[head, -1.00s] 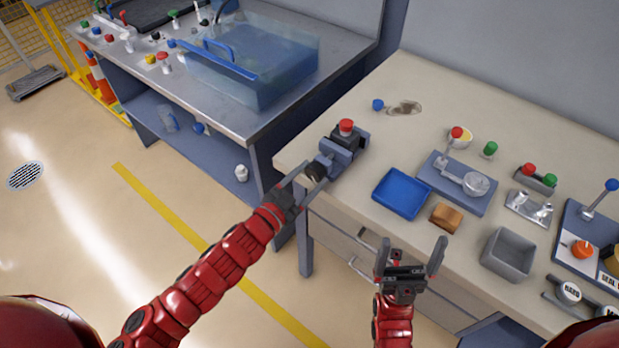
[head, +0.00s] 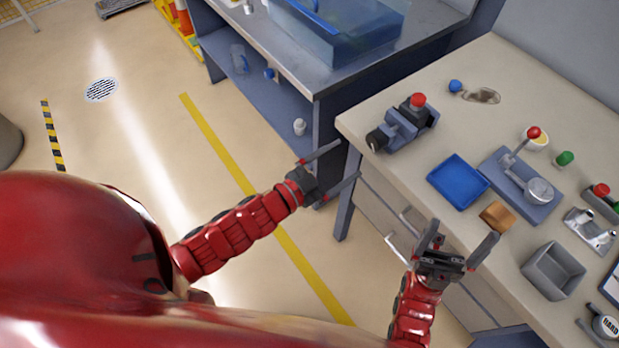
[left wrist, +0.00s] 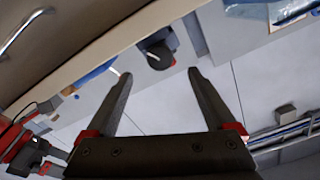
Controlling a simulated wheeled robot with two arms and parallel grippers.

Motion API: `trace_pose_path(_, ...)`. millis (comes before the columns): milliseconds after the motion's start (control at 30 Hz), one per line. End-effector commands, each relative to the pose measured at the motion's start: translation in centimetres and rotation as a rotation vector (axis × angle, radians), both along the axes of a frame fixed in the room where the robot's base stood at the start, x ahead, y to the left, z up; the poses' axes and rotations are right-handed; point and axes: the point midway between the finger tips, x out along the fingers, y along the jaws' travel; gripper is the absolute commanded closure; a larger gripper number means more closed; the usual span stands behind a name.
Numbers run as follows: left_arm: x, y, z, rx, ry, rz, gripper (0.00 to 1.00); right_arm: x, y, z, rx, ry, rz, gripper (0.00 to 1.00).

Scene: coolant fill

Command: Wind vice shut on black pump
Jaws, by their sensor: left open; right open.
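The blue-grey vice (head: 398,128) stands at the left corner of the bench. The black pump (head: 416,108), with a red cap, sits at its jaws. I cannot tell whether the jaws touch it. The vice's dark round handle (head: 376,140) faces the front edge; it also shows in the left wrist view (left wrist: 158,54), just beyond the fingertips. My left gripper (head: 349,160) is open and empty, off the bench edge, apart from the handle. It shows in the left wrist view (left wrist: 160,73). My right gripper (head: 465,228) is open and empty near the front edge.
A blue tray (head: 458,182) and a wooden block (head: 497,216) lie right of the vice. A blue cap (head: 455,86) lies behind. A second bench (head: 425,35) with a clear tank stands at the back.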

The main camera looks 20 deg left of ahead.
Motion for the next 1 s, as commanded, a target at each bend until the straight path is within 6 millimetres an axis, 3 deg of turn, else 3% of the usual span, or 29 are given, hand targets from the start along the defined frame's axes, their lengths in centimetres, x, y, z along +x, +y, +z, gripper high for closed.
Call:
trace_pose_path(100,-2.1,1.6,0.9,0.000,0.010,0.005,0.11,0.0,0.0,3.3,0.000,0.000,0.000,0.00)
trace_pose_path(300,-5.4,4.0,0.5,0.002,0.006,0.005,0.11,0.0,0.0,5.8,0.000,0.000,0.000,0.00)
trace_pose_path(500,-7.0,5.1,0.2,0.000,0.001,0.000,0.11,0.0,0.0,6.5,0.000,0.000,0.000,0.00)
trace_pose_path(800,-7.2,5.2,0.0,0.000,0.000,-0.001,0.11,0.0,0.0,6.4,0.000,0.000,0.000,0.00)
trace_pose_path(867,-7.2,5.2,0.1,-0.002,-0.003,-0.002,0.11,0.1,0.0,6.4,0.002,0.002,-0.001,0.11)
trace_pose_path(1000,-6.7,5.6,2.7,-0.040,-0.070,0.004,0.11,1.5,-0.6,6.5,0.046,0.056,-0.054,0.11)
